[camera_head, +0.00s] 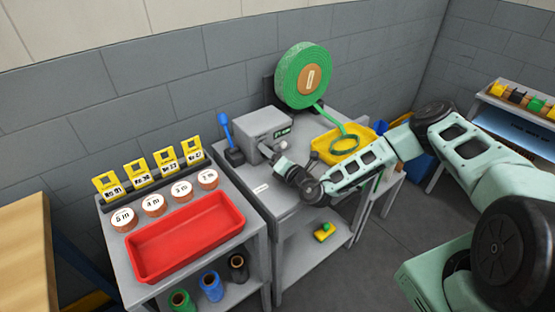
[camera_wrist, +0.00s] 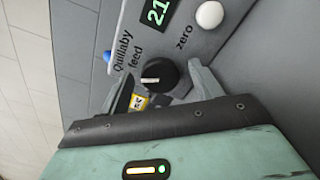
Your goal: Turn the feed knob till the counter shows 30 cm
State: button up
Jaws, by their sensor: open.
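The black feed knob (camera_wrist: 153,77) with a white pointer mark sits on the front of the grey feeder box (camera_head: 257,122). The box is labelled "Quillaby feed". The counter (camera_wrist: 157,12) shows green digits reading "21", cut by the top edge of the wrist view. The counter also shows in the head view (camera_head: 283,132), too small to read surely. A white button (camera_wrist: 210,14) marked "zero" is beside it. My gripper (camera_wrist: 160,72) is open, with one finger on either side of the knob; I cannot tell if they touch it. It hides the knob in the head view (camera_head: 281,160).
A green webbing roll (camera_head: 302,78) stands behind the feeder, its green strip looping into a yellow tray (camera_head: 316,145). A blue-handled tool (camera_head: 226,130) stands left of the box. A red tray (camera_head: 140,268), white discs and yellow tags occupy the left table.

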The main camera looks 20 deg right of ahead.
jog(key=b+v, duration=0.2)
jog(key=v, duration=1.5)
jog(key=shift+s, duration=0.15)
